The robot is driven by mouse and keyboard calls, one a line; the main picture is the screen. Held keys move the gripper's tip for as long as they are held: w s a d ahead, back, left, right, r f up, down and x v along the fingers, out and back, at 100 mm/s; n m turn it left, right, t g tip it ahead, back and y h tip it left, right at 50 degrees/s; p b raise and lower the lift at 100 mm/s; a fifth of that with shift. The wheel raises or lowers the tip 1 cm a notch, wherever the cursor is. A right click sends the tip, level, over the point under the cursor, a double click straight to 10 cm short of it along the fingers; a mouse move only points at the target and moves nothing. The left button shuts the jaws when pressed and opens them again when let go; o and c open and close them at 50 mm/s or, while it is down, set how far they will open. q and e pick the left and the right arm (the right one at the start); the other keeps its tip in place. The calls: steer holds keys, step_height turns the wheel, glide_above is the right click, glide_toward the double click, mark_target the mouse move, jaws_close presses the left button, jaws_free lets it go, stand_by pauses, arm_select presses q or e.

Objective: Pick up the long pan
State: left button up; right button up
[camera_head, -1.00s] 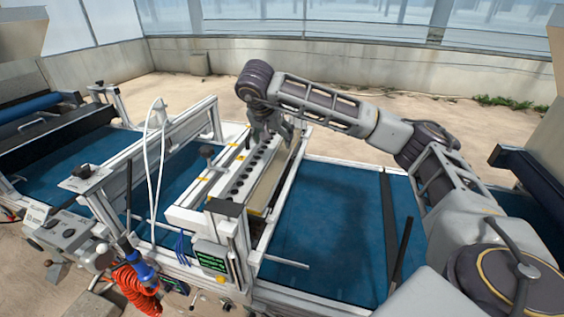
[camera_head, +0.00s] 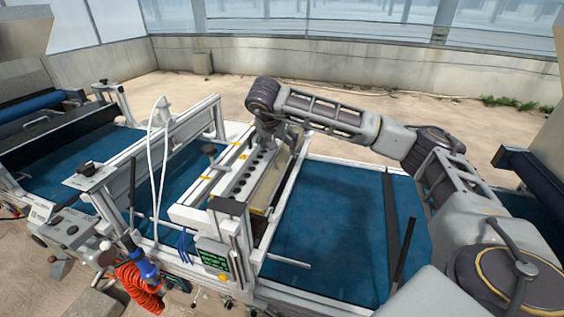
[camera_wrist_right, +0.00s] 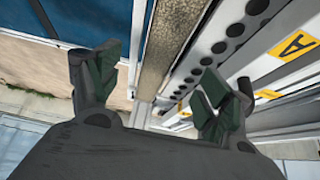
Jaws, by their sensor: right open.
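The long pan (camera_head: 267,190) is a narrow trough with a tan, grainy-looking inside. It lies along the right side of the bar with a row of dark holes (camera_head: 248,176). My right gripper (camera_head: 279,142) is over the pan's far end and partly hides it in the head view. In the right wrist view, the gripper (camera_wrist_right: 155,92) is open, with nothing between its fingers. The pan (camera_wrist_right: 172,45) runs up from the gap between the fingers, and I see no contact with it. My left gripper is not in view.
A blue conveyor belt (camera_head: 335,225) with white rails runs right of the pan. A white seeder frame (camera_head: 190,130) stands to the left, with a green-lit control box (camera_head: 213,256) in front. A dark bar (camera_head: 391,235) crosses the belt at right.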

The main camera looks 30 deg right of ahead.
mark_target(283, 160)
steer(key=shift+x, duration=1.2)
steer(key=shift+w+d+f, duration=0.15)
steer(key=shift+f, duration=0.4)
steer(key=shift+w+d+f, duration=0.15)
steer(key=shift+d+f, duration=0.05)
steer(key=shift+f, duration=0.2)
steer(key=p+x, duration=0.1)
steer(key=x, duration=0.2)
steer(key=shift+w+f, duration=0.15)
steer(key=shift+f, duration=0.45)
steer(key=c, duration=0.7)
steer(key=shift+w, duration=0.1)
steer(key=c, duration=0.4)
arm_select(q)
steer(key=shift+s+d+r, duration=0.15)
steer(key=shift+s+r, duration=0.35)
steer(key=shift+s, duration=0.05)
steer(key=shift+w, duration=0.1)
arm_select(e)
steer(key=shift+r, duration=0.1)
